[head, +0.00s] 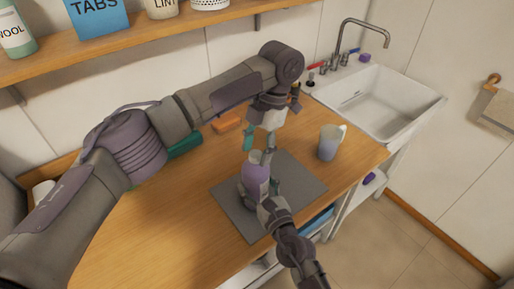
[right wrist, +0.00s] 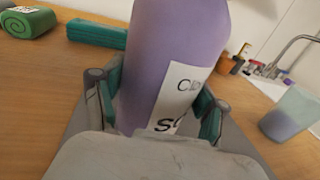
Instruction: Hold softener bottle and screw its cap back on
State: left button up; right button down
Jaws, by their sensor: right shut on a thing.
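The softener bottle (head: 256,175) is lilac with a white label and stands upright on the grey mat (head: 305,185). In the right wrist view the bottle (right wrist: 172,60) fills the middle, with its top out of frame. My right gripper (head: 262,190) is shut around the bottle's lower body, with a teal-padded finger on each side. My left gripper (head: 259,145) points down just above the bottle's top. Its fingers look apart, and I see nothing clearly between them. I cannot make out the cap separately; the bottle's top is small and partly covered by the left fingers.
A cup (head: 330,142) stands right of the mat, and a white sink (head: 380,100) lies beyond it. An orange sponge (head: 227,122) and a green item (head: 185,146) lie near the wall. A shelf (head: 130,43) runs above. The counter's front left is clear.

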pick_arm(q)
jog(key=shift+r, duration=2.25)
jog(key=shift+c, duration=0.4)
